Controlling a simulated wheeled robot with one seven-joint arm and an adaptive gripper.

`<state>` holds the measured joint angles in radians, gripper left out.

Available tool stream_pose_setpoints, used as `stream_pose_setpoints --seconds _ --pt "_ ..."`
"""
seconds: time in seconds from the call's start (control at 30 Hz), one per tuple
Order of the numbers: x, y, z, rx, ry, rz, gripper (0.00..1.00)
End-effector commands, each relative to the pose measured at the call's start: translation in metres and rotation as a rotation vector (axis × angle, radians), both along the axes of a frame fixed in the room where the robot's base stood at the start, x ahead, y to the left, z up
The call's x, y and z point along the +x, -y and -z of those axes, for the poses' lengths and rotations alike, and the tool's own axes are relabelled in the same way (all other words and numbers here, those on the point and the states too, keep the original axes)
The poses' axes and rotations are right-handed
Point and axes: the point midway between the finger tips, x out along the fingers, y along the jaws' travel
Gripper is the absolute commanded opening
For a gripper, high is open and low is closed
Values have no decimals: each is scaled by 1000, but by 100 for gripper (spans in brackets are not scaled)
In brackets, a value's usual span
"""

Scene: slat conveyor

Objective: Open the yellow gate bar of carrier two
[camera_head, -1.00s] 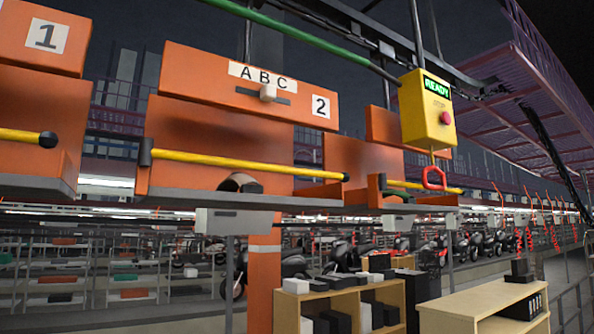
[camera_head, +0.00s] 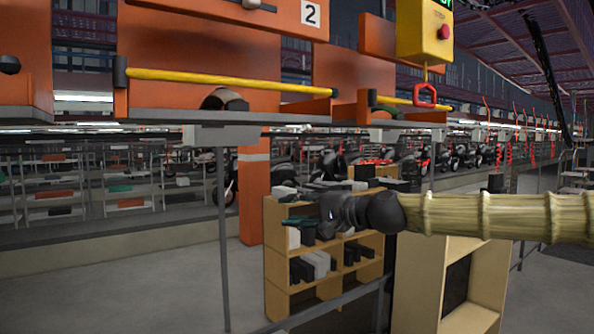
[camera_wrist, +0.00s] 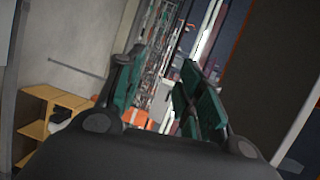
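Carrier two (camera_head: 190,40) is an orange box-like carrier with a white "2" label, at the upper left of the head view. Its yellow gate bar (camera_head: 225,82) runs across the front, from a black end piece at the left to a black tip at the right, sloping slightly down to the right. A dark rounded object (camera_head: 225,100) lies on the carrier's grey floor, below the bar. My gripper (camera_head: 292,222) is well below the carrier, pointing left. In the wrist view its green-padded fingers (camera_wrist: 158,78) are apart with nothing between them.
A yellow control box (camera_head: 425,35) with a red button and a red pull handle (camera_head: 425,95) hangs right of carrier two. Another carrier (camera_head: 25,60) is at the left. Wooden shelves (camera_head: 275,275) stand below my gripper, an orange post (camera_head: 251,190) behind it.

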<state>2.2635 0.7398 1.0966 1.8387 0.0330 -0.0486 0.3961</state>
Motion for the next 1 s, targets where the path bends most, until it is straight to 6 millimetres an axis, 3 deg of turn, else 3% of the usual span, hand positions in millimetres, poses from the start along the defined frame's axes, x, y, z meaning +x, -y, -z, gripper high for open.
stream_pose_setpoints --seconds 0.03,0.1,0.2,0.33,0.43,0.57,1.0 --pt "-2 16 -50 44 34 3 37" --pt "-9 34 -106 96 70 -3 37" --pt "-23 58 -173 158 114 -12 37" --pt "-40 83 -229 209 156 -21 37" --pt "-48 93 -252 230 172 -27 37" --pt "-50 93 -263 239 179 -30 37" --pt "-17 40 -277 238 178 -30 37"
